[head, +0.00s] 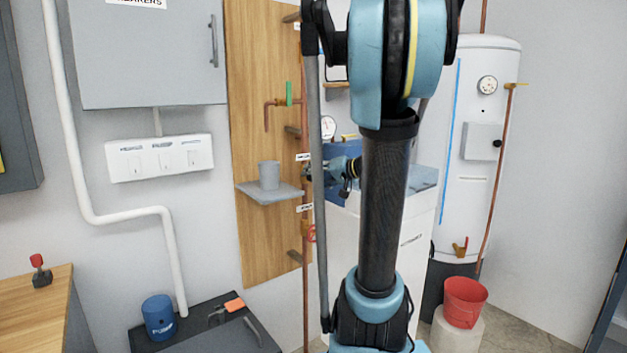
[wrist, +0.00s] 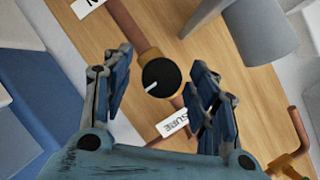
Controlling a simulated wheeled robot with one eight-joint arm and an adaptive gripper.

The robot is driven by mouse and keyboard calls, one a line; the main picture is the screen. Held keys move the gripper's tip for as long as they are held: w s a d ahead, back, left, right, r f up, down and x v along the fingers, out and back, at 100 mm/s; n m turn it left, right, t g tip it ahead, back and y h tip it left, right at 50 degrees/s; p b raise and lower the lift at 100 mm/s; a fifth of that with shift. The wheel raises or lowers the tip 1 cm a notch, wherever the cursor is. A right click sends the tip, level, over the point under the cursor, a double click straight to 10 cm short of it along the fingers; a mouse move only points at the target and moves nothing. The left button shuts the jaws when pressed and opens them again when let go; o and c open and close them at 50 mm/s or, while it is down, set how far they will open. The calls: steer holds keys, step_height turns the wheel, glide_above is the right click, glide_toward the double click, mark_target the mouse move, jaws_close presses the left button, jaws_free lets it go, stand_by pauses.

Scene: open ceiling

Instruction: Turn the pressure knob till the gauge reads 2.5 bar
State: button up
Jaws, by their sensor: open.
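The pressure knob (wrist: 162,77) is a round black knob with a white pointer line, on a copper pipe fitting against the wooden board. In the wrist view it lies between the two fingers of my gripper (wrist: 160,75), which is open. The fingers stand on either side of the knob, and I cannot tell whether they touch it. My gripper also shows in the head view (head: 318,170), side-on beside the copper pipe, where it hides the knob. A white round gauge (head: 328,127) sits just above it, and its reading is too small to tell.
A grey cup (head: 268,175) stands on a small shelf (head: 268,194) left of my gripper. A green-handled valve (head: 289,94) is above it. A white tank (head: 480,150) with another gauge (head: 487,85) stands at the right, near a red bucket (head: 463,300).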

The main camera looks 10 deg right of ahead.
steer(key=v, duration=1.1)
steer(key=shift+f, duration=0.1)
steer(key=s+a+f+g+h, duration=0.3)
steer(key=s+a+f+g, duration=0.3)
steer(key=s+f, duration=0.5)
steer(key=s+d+f+g+h, duration=0.1)
steer(key=s+d+f+h, duration=0.1)
steer(key=s+f, duration=0.4)
steer(key=s+d+f+n+g+h, duration=0.1)
steer(key=s+d+f+h, duration=0.1)
steer(key=s+f+h, duration=0.2)
step_height(320, 180, down, 3)
steer(key=s, duration=0.2)
steer(key=shift+s+f+h, duration=0.2)
steer(key=shift+s+h, duration=0.1)
steer(key=shift+h, duration=0.1)
